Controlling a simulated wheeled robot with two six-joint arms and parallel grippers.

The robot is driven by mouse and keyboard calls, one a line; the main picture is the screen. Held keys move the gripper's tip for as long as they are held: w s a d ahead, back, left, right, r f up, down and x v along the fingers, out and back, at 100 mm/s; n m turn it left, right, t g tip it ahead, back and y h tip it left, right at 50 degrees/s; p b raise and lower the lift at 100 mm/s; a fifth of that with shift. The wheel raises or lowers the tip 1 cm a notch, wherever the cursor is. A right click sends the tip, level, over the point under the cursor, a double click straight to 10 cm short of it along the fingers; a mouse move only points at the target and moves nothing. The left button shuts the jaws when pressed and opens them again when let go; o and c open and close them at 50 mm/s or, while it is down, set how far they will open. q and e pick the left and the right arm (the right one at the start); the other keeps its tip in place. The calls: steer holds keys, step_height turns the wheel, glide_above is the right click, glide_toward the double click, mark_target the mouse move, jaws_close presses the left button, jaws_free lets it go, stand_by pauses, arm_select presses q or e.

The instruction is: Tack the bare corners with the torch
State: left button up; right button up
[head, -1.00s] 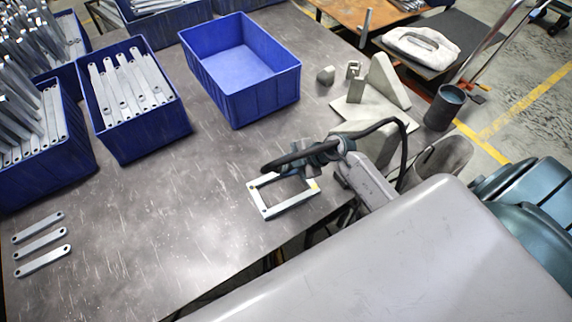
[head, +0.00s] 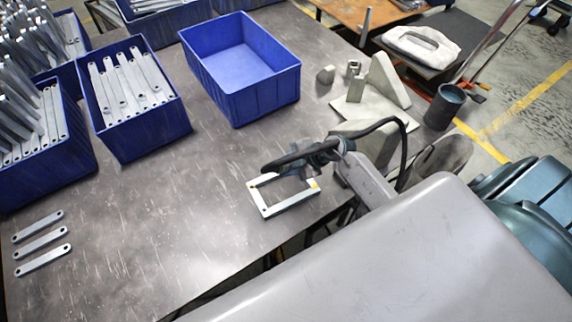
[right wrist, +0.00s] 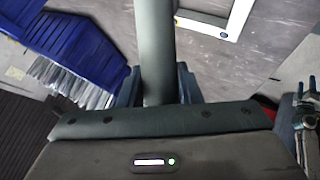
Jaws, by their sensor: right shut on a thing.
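A rectangular frame of galvanized bars (head: 290,205) lies flat on the grey workbench. Dark round holes show at its left corners, and a small yellow patch shows near its right corner. One corner also shows in the right wrist view (right wrist: 215,22). The torch (head: 290,157) is dark, with a black cable, and its front end hangs over the frame's far left side. I cannot tell whether it touches. My right gripper (right wrist: 158,92) is shut on the torch's grey-green cylindrical body (right wrist: 154,50). My left gripper is in neither view.
An empty blue bin (head: 265,105) stands behind the frame. Blue bins of galvanized bars (head: 150,140) stand at the left. Three loose bars (head: 40,240) lie at the front left. A grey angled block stand (head: 385,85) is at the right. Bench left of the frame is clear.

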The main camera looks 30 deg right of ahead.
steer(key=shift+f, duration=0.1)
stand_by(2.2)
steer(key=shift+p, duration=0.3)
step_height(320, 180, up, 4)
steer(key=p, duration=0.3)
steer(key=shift+f+p, duration=0.2)
steer(key=shift+p, duration=0.15)
steer(key=shift+r+p, duration=0.7)
steer(key=shift+r, duration=0.6)
